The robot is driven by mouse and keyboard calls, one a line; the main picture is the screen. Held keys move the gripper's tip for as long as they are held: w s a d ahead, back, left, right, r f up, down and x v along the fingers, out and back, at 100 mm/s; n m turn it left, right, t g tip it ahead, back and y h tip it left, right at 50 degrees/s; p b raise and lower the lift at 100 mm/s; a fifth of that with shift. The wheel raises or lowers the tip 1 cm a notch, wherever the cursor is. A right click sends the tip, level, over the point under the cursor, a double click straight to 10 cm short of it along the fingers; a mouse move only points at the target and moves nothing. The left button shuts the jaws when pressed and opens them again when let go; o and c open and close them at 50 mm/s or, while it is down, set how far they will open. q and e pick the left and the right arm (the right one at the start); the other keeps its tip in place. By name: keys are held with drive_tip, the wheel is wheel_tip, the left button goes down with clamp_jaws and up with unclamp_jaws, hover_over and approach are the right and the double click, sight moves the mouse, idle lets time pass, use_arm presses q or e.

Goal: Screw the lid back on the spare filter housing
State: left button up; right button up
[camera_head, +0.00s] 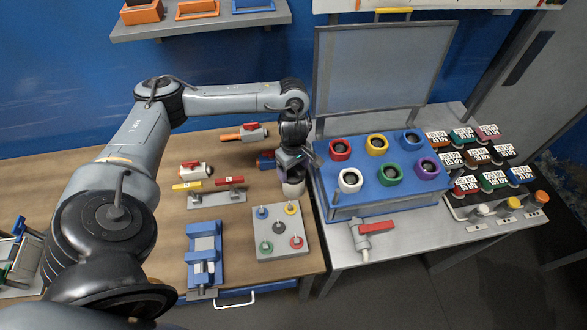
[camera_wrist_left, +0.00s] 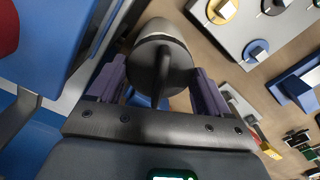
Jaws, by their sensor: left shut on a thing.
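The spare filter housing (camera_head: 293,188) appears as a short pale cylinder at the right edge of the wooden table, directly below my left gripper (camera_head: 289,168). In the left wrist view, a round dark grey lid (camera_wrist_left: 150,66) with a raised bar across it sits between the two purple fingers of my left gripper (camera_wrist_left: 155,88). My left gripper is shut on this lid. The pale rim of the housing (camera_wrist_left: 166,27) shows just beyond the lid, in line with it. I cannot tell whether the threads are engaged. My right gripper is not in view.
A blue box (camera_head: 327,190) with several coloured rings stands close to the right of the gripper. A grey plate (camera_head: 262,248) with coloured posts lies in front. Valves (camera_head: 196,170) and a blue vise (camera_head: 205,243) lie to the left. A red-handled valve (camera_head: 366,232) lies on the grey bench.

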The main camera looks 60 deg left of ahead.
use_arm(q)
drive_tip(key=o, duration=1.1)
drive_tip(key=shift+r, duration=0.1)
wheel_tip(320, 180, up, 10)
drive_tip(key=p, duration=0.7)
drive_tip(key=shift+s+r, duration=0.1)
drive_tip(key=shift+r, duration=0.3)
